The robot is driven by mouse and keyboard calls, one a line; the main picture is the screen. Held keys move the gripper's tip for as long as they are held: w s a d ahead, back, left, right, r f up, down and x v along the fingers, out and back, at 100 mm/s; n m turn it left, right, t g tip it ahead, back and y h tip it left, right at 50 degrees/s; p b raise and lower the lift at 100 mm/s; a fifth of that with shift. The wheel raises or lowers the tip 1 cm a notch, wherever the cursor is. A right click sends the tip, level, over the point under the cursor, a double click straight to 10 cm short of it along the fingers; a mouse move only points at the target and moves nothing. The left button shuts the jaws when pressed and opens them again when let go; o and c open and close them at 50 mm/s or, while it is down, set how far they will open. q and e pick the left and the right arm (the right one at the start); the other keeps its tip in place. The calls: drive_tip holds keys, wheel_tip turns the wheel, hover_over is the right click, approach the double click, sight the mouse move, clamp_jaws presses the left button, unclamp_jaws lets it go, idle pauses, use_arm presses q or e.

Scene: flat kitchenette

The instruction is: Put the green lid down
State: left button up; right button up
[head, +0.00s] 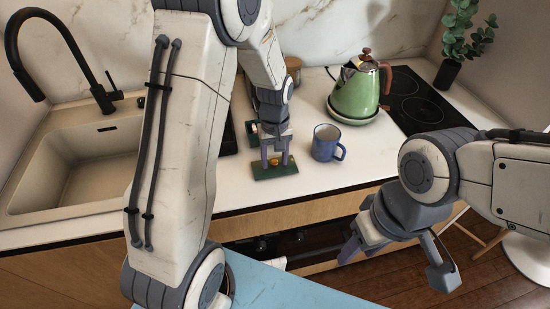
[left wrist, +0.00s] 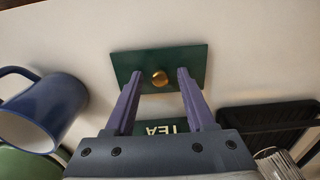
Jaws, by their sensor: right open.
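The green lid (head: 288,171) is a dark green rectangular plate with a round gold knob. It appears to lie flat on the white counter near its front edge. In the left wrist view the lid (left wrist: 193,58) shows whole apart from the parts behind the fingers. My left gripper (head: 275,163) is over the lid, its fingers pointing down. In the left wrist view its fingers (left wrist: 159,74) stand open on either side of the knob, with a gap on both sides. My right gripper (head: 395,270) is open and empty, low in front of the counter at the right.
A blue mug (head: 325,144) stands just right of the lid. A green kettle (head: 357,93) is behind it, beside the black hob (head: 422,108). A green piece lettered TEA (left wrist: 168,128) lies partly behind my gripper. The sink (head: 75,165) is at the left.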

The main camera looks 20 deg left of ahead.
sight(275, 163)
use_arm(q)
wheel_tip(275, 163, up, 12)
drive_tip(key=s+d+r+m, duration=0.2)
drive_tip(key=s+d+m, duration=0.5)
drive_tip(key=s+d, duration=0.4)
drive_tip(key=s+d+f+m+h, duration=0.1)
drive_tip(key=s+d+f+m, duration=0.1)
drive_tip(key=s+m, duration=0.5)
drive_tip(key=s+d, duration=0.1)
drive_tip(key=s, duration=0.4)
drive_tip(key=shift+s, duration=0.35)
